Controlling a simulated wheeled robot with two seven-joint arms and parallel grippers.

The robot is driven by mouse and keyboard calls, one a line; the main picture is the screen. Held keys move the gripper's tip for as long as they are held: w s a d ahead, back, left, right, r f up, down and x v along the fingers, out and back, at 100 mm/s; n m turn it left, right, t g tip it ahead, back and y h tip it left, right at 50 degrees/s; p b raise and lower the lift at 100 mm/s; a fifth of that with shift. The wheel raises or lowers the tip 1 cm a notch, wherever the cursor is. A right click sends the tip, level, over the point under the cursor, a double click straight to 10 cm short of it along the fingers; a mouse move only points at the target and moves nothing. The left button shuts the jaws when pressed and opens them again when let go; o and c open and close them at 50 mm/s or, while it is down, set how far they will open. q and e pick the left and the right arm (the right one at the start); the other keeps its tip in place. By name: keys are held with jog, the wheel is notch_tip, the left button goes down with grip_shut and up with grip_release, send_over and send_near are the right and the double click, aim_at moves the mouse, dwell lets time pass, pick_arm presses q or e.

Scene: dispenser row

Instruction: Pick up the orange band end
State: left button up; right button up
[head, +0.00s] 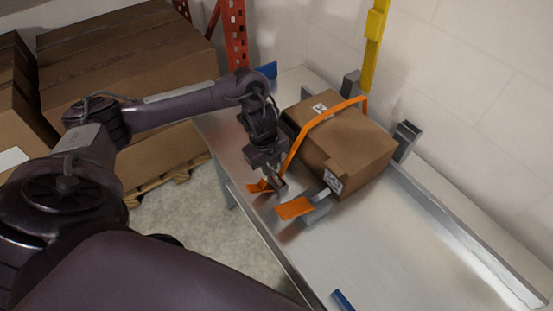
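A brown cardboard box (345,143) sits on the metal table with an orange band (304,138) over its top. The band runs down the near left side to my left gripper (276,184). An orange band end (258,188) shows just left of the fingertips, near the table's left edge. A second flat orange piece (295,208) lies to the right, by a grey metal fitting (318,206) in front of the box. My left gripper points down at the band. Its fingers are small and dark, and their closure cannot be made out. My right gripper is not in view.
The metal table (370,245) is bare at the front right. Grey brackets (405,140) stand behind the box, near the wall. A blue piece (342,300) lies at the front edge. Large cartons (125,60) on a pallet stand left, beyond a floor gap.

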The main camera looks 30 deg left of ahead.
aim_at(271, 170)
pick_arm(q)
notch_tip(271, 170, down, 3)
jog(key=shift+w+d+r, duration=0.1)
jog(key=shift+r, duration=0.1)
jog(key=shift+w+f, duration=0.1)
jog(key=shift+f, duration=0.4)
grip_shut()
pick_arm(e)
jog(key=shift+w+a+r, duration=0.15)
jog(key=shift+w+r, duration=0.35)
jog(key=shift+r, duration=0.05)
